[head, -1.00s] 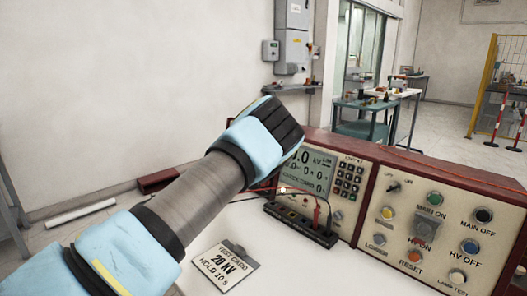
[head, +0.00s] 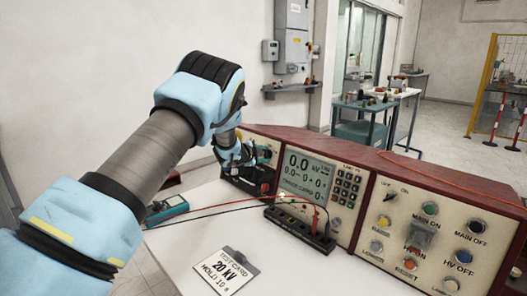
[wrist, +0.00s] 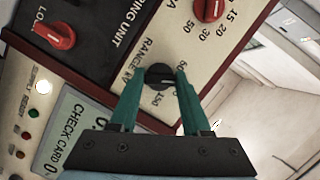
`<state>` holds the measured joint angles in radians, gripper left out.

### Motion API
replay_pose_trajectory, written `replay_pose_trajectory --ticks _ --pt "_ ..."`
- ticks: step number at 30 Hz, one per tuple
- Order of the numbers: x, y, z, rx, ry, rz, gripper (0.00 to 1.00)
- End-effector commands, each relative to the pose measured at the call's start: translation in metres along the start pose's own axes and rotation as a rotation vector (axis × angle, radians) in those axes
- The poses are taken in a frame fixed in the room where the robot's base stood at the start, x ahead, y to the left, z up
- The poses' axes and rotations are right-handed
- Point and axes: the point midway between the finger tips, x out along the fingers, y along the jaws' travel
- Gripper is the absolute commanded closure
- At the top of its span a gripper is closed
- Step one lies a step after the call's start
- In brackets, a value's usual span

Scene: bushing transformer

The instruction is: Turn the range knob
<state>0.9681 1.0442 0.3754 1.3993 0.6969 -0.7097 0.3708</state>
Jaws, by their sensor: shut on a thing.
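The range knob (wrist: 158,73) is a round black knob on the cream panel, beside the "RANGE kV" lettering, in the wrist view. The two teal fingers of my gripper (wrist: 160,86) stand on either side of it and are shut on it. In the head view my gripper (head: 243,158) is at the left part of the red-framed test console (head: 366,190), and I cannot make out the range knob there. Part of the knob's near side and dial marks is hidden by the fingers.
Red knobs (wrist: 209,8) and (wrist: 54,36) lie near the range knob. The display (head: 305,175) reads 0.0 kV. A black terminal block (head: 300,227) with leads, a teal meter (head: 166,208) and a test card (head: 228,270) lie on the white table.

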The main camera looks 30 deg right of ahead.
Motion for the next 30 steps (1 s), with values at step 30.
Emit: replay_pose_trajectory --ticks 30 --pt "-0.0003 -0.0012 0.002 -0.533 -0.002 0.149 1.0"
